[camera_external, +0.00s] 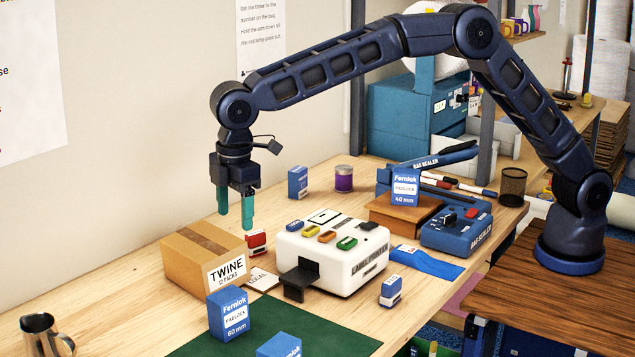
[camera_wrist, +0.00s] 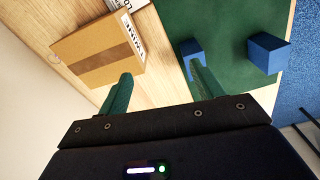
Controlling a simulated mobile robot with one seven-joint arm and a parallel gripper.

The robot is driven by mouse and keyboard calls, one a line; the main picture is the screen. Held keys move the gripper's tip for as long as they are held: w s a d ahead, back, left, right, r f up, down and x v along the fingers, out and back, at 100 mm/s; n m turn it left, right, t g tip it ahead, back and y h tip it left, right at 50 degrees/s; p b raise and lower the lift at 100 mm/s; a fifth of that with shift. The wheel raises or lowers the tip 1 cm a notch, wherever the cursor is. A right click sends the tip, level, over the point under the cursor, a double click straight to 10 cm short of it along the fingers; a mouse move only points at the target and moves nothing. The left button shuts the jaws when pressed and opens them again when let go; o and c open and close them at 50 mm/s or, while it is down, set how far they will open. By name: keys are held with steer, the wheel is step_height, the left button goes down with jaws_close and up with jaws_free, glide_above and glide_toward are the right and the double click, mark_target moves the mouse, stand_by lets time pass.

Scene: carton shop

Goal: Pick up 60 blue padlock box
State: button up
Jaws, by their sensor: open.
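The blue padlock box marked 60 mm (camera_external: 229,314) stands upright on the edge of the green mat, in front of the twine carton. A blue box (camera_wrist: 192,52), likely the same one, shows in the wrist view, partly hidden behind my right finger. Another blue box (camera_external: 280,346) is cut off at the bottom of the external view; its label is not readable. A blue padlock box marked 40 mm (camera_external: 405,186) stands on a brown wooden block. My gripper (camera_external: 236,222) is open and empty, pointing down above and behind the twine carton, apart from every box.
The twine carton (camera_external: 192,265) stands between my gripper and the 60 mm box. A white label printer (camera_external: 335,255) is to the right, a metal jug (camera_external: 40,335) at the front left. The green mat (camera_external: 310,325) has free room.

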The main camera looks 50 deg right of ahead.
steer(key=n, duration=0.1)
glide_toward(228, 311)
steer(key=w+d, duration=0.1)
steer(key=w+d+f, duration=0.1)
steer(key=shift+w+f, duration=0.25)
steer(key=shift+w, duration=0.15)
steer(key=shift+s+a+f, duration=0.1)
steer(key=shift+f, duration=2.55)
steer(key=shift+s+f, duration=0.1)
steer(key=shift+f, duration=2.6)
steer(key=c, duration=1.2)
steer(key=shift+r, duration=0.15)
